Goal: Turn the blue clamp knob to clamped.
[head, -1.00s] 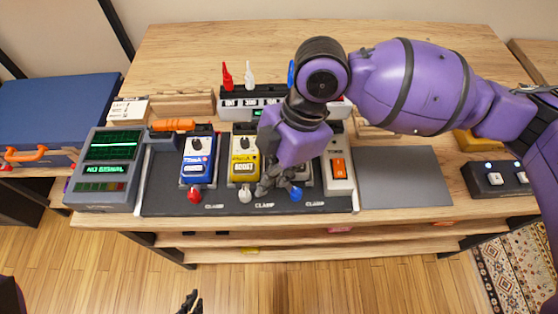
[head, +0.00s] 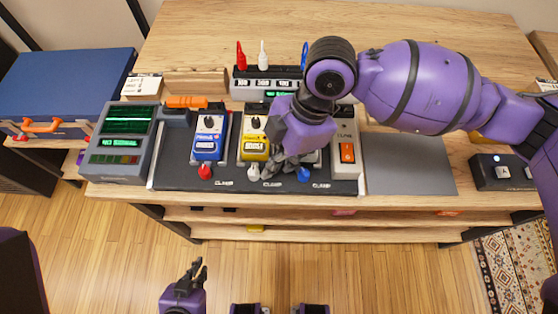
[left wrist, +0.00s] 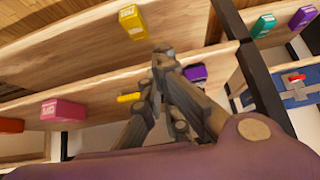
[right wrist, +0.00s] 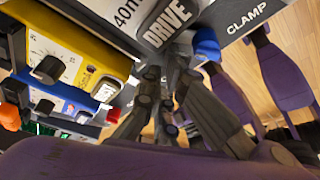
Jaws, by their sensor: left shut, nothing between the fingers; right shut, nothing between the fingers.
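The blue clamp knob (head: 304,175) sits at the front right of the dark pedalboard (head: 337,187), above a CLAMP label. It also shows in the right wrist view (right wrist: 207,42), just right of my fingertips. My right gripper (head: 270,174) is shut and empty, low over the board between the white knob (head: 253,173) and the blue knob. Its arm and fingers hide most of the pedal behind the blue knob, whose DRIVE label (right wrist: 168,24) shows in the right wrist view. My left gripper (head: 197,266) is shut and empty in front of the bench, below its top.
A red clamp knob (head: 205,172) stands before the blue pedal (head: 209,138); the white one stands before the yellow pedal (head: 254,140). The tuner (head: 347,153) stands right of the covered pedal. A bare grey mat (head: 408,165) lies further right. A screen unit (head: 123,142) stands left.

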